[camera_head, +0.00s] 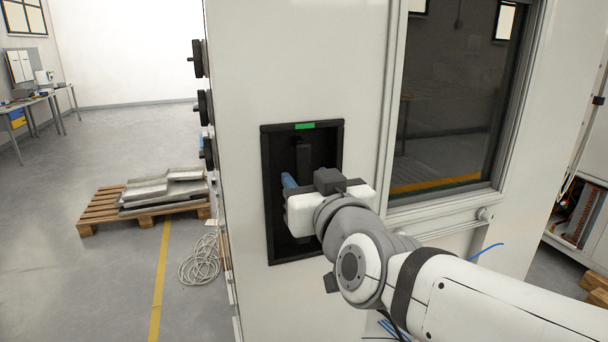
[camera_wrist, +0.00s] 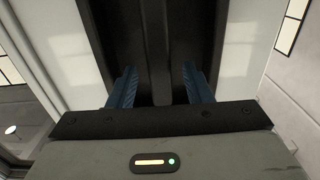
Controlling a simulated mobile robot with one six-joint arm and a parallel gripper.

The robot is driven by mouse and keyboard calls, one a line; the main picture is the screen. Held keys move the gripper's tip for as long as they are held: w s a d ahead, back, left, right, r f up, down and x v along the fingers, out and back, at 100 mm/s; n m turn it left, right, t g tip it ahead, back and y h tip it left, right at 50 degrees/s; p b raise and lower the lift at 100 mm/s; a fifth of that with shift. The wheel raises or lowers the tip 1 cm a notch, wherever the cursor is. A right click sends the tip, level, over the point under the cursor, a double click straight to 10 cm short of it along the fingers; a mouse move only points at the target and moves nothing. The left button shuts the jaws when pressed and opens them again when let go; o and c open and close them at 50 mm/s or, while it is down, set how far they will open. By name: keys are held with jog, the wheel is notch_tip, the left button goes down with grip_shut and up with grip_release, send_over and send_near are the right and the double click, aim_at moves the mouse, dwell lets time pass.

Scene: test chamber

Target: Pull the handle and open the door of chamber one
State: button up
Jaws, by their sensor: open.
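The white chamber door (camera_head: 250,60) fills the middle of the head view and looks closed. A black recessed panel with a green mark holds a dark vertical handle (camera_head: 303,155). In the wrist view the handle (camera_wrist: 158,50) is a dark bar running up the middle of the recess. My gripper (camera_wrist: 156,84) is open, with one blue finger on each side of the bar. In the head view my gripper (camera_head: 290,183) is at the recess and covers the handle's lower part. I cannot tell whether the fingers touch the handle.
A dark window (camera_head: 445,100) is right of the recess. Black hinges or latches (camera_head: 205,105) stick out at the left edge. A wooden pallet (camera_head: 145,208) with metal sheets and a coiled cable (camera_head: 200,262) lie on the floor at left. Floor in front of the pallet is clear.

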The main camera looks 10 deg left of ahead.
jog(key=shift+x, duration=1.5)
jog(key=shift+c, duration=0.5)
grip_shut()
